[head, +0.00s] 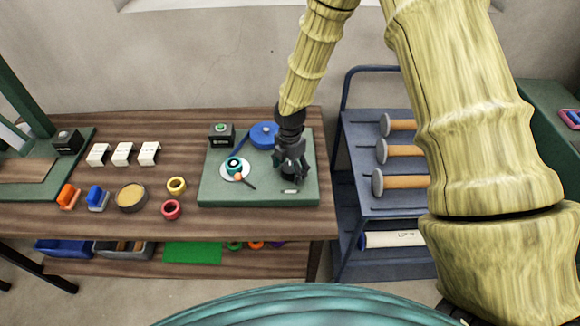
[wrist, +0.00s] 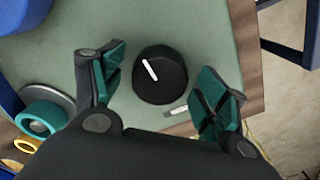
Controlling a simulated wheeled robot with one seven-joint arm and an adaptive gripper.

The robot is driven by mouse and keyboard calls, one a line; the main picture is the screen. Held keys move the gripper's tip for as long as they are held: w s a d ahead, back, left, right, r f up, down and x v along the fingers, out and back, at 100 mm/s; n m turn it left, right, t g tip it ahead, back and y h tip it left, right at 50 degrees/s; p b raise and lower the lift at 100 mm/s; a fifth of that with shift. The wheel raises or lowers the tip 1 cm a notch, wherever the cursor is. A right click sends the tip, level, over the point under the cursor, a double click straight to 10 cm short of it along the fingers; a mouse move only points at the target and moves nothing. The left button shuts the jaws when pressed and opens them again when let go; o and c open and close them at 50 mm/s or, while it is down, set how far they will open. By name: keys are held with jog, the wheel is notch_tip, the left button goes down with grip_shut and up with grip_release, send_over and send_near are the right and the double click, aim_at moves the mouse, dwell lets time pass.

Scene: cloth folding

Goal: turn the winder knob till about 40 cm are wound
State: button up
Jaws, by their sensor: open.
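The winder knob (wrist: 160,77) is black and round with a white pointer line, which slants to the upper left in the wrist view. It sits on the green board (head: 222,192). My gripper (wrist: 160,88) is open, with one teal-padded finger on each side of the knob and visible gaps between. In the head view my gripper (head: 291,172) hangs over the right part of the board and mostly hides the knob. A blue ribbon roll (head: 264,134) lies at the back of the board. A teal spool (head: 234,167) sits on a white disc to the left.
A small black box with a green button (head: 221,133) stands at the board's back left. A blue-grey cart (head: 372,200) with several rolls stands close to the table's right.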

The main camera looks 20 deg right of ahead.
jog(key=c, duration=1)
jog(key=shift+c, duration=0.2)
